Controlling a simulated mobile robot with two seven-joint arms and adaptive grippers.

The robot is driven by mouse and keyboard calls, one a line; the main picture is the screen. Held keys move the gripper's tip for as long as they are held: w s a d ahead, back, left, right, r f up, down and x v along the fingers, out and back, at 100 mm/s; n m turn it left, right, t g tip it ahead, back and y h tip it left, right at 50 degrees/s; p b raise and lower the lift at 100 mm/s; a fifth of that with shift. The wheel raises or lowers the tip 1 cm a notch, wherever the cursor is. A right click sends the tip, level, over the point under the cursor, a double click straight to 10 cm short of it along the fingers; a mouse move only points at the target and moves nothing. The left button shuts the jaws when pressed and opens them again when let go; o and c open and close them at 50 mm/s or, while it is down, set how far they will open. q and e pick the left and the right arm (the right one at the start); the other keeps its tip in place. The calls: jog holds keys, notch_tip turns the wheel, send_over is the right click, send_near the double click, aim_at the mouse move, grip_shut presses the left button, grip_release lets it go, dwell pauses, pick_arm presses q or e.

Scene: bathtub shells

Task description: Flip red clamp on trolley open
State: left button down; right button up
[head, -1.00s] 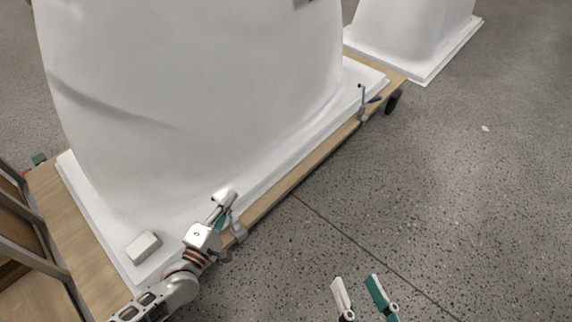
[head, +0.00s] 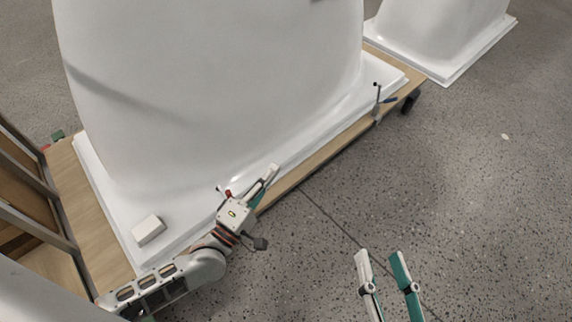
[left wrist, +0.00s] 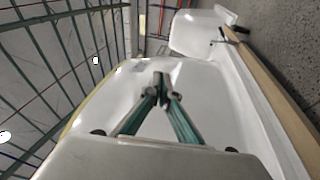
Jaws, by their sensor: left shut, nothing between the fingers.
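The red clamp (head: 228,194) shows as a small dark red piece beside a thin dark-tipped post, at the trolley's near edge. Most of it is hidden behind my left gripper and wrist, so I cannot tell its position. My left gripper (head: 270,173) is shut and empty, just right of the red piece, over the edge of the white shell. Its fingertips meet in the left wrist view (left wrist: 161,82). I cannot tell whether it touches the clamp. My right gripper (head: 379,256) is open and empty above the floor. The wooden trolley (head: 325,153) carries the shell.
A large white tub shell (head: 220,80) fills the trolley. A small white block (head: 148,229) lies on the shell's rim. A second shell (head: 440,35) stands behind. The speckled floor on the right is clear.

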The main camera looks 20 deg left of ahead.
pick_arm(q)
jog(key=shift+d+r, duration=0.8)
jog(key=shift+r, duration=0.15)
pick_arm(e)
jog(key=shift+w+d+r, duration=0.3)
jog(key=shift+w+d, duration=0.05)
jog(key=shift+w, duration=0.1)
